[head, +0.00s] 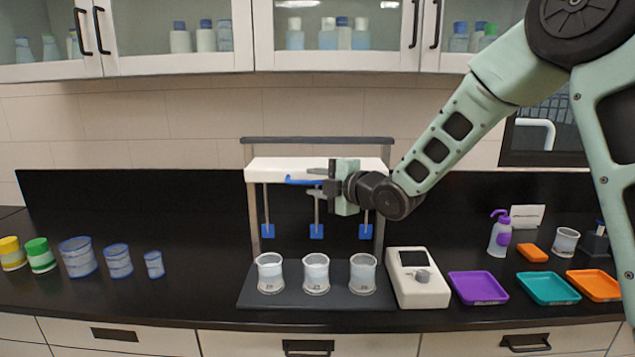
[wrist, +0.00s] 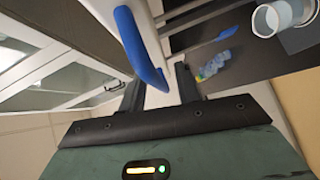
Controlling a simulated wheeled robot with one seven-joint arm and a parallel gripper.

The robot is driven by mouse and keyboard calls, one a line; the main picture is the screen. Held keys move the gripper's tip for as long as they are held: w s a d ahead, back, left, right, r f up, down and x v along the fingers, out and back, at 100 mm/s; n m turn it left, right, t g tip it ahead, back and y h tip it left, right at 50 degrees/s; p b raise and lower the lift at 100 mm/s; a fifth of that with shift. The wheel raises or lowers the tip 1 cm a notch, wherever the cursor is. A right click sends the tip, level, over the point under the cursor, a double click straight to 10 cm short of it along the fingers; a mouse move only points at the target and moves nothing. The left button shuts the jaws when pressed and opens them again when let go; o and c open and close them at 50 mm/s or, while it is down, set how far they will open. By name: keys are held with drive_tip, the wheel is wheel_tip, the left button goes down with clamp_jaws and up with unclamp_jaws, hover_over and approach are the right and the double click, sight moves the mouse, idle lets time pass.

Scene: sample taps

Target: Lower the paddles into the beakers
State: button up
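The stirrer's white head (head: 265,171) spans two posts above a dark base. Three blue paddles, left (head: 268,230), middle (head: 316,231) and right (head: 365,231), hang from it on thin rods, above the rims of three clear beakers, left (head: 270,274), middle (head: 316,274) and right (head: 363,274). Each beaker holds pale liquid. A blue handle (head: 298,181) projects at the front of the head. My gripper (head: 314,182) is at this handle, fingers apart. In the wrist view, the handle (wrist: 140,47) ends between the open fingers (wrist: 160,92); contact is unclear.
A white control box (head: 418,285) stands right of the base. Beyond it are purple (head: 478,288), teal (head: 547,289) and orange (head: 595,286) trays and a wash bottle (head: 499,236). Blue-tinted beakers (head: 77,258) and capped jars (head: 40,256) stand left. Cabinets (head: 330,35) hang above.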

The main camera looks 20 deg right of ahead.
clamp_jaws()
wheel_tip(320, 180, down, 14)
drive_tip(key=b, duration=1.5)
drive_tip(key=shift+r, duration=0.2)
drive_tip(key=shift+s+f, duration=0.1)
unclamp_jaws()
